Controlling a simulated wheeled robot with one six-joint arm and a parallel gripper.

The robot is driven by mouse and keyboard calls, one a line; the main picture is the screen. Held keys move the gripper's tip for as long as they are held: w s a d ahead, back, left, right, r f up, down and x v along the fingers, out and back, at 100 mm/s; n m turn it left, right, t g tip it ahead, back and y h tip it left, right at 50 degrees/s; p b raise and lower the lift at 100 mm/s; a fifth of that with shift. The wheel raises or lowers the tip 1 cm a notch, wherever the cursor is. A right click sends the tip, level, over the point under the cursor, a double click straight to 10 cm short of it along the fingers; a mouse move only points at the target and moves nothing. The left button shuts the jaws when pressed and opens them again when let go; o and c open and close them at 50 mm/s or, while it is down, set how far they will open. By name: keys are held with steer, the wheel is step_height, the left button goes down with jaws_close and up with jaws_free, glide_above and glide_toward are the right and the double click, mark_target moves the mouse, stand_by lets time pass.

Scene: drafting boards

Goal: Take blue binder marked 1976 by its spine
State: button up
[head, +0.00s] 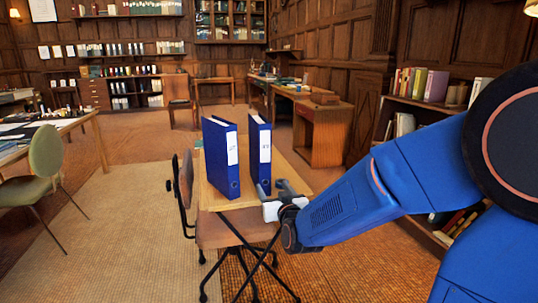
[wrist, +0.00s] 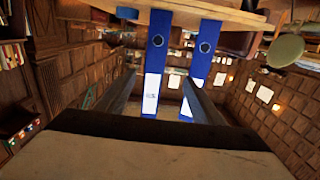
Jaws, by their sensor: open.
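Two blue binders stand upright and apart on a small wooden tabletop (head: 290,172), white labels on their spines. The left binder (head: 222,180) is nearer; the right binder (head: 257,165) stands just behind my gripper (head: 274,188). The label writing is too small to read, so I cannot tell which is marked 1976. In the upside-down wrist view, my gripper (wrist: 160,88) is open and empty. One binder's spine (wrist: 155,60) shows between its fingers, seemingly still ahead of them. The other binder (wrist: 202,55) lies to the right, beyond the right finger.
A chair (head: 184,190) stands against the table's left side. A bookshelf (head: 425,110) is at the right, near my arm. A desk (head: 320,120) stands behind, along the wall. A green chair (head: 45,160) and a long table are at the left. Floor between is clear.

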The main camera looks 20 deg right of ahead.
mark_target(265, 168)
steer(key=w, duration=1.2)
steer(key=shift+w+d+r, duration=0.1)
steer(key=shift+w+d, duration=0.15)
steer(key=shift+d, duration=0.1)
steer(key=shift+w+d+r, duration=0.15)
steer(key=shift+w, duration=2.55)
steer(key=c, duration=1.3)
jaws_close()
steer(key=shift+r, duration=0.15)
